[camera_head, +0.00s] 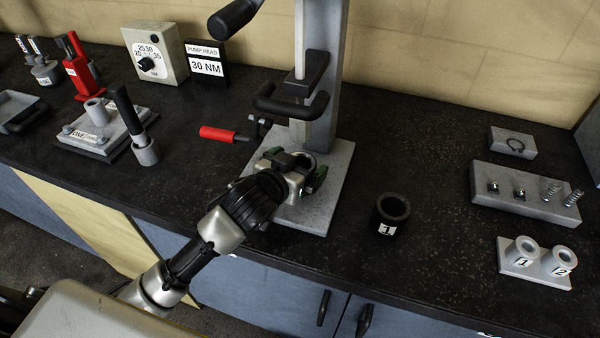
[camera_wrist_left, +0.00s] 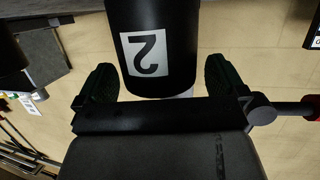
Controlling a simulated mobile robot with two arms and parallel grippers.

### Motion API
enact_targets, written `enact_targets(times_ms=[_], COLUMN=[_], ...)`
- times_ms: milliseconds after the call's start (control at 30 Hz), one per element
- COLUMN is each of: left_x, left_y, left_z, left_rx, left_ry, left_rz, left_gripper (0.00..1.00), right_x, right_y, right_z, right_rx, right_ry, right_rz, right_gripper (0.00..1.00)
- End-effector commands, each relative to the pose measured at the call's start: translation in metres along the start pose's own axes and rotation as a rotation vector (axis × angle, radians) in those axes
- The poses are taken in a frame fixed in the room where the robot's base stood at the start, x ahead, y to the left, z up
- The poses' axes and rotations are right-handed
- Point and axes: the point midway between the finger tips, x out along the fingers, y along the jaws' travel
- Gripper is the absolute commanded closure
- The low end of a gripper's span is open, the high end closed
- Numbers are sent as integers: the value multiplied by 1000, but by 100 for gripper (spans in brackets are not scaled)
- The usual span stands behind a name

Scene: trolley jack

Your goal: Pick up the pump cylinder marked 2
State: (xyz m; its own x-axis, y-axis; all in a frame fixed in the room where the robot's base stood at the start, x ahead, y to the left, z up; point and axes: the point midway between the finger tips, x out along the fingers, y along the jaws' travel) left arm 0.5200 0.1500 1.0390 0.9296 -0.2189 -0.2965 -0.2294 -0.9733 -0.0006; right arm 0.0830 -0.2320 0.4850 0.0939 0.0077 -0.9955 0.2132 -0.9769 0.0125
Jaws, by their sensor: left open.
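The black pump cylinder marked 2 (camera_wrist_left: 150,50) fills the top middle of the left wrist view, its label upside down there. My left gripper (camera_head: 291,172) is open over the grey press plate (camera_head: 312,212). In the left wrist view its two dark fingers (camera_wrist_left: 161,85) stand on either side of the cylinder, with little clearance. In the head view the gripper mostly hides this cylinder. Another black cylinder, marked 1 (camera_head: 390,214), stands upright on the bench to the right. My right gripper is not in view.
The press column (camera_head: 321,75) with its black handles rises just behind the gripper. A red-handled tool (camera_head: 218,134) lies to its left. White sleeves marked 1 (camera_head: 521,252) and 2 (camera_head: 559,260) stand on a block at right. Dark bench surface is clear around the black cylinder marked 1.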

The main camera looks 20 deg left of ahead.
Motion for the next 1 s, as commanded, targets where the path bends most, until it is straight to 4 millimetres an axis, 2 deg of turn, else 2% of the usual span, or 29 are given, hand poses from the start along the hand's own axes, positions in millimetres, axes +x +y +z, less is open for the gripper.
enact_targets(times_ms=[67, 633, 1000], left_x=[0, -1, -1], left_y=[0, 0, -2], left_z=[0, -3, -10], left_rx=[0, 0, 0], left_ry=[0, 7, 8], left_rz=[0, 1, 0], left_gripper=[2, 87, 87], right_x=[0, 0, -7], right_y=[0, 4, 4], right_z=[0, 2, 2], right_rx=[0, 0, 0], right_ry=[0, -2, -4], right_rz=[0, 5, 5], right_gripper=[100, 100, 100])
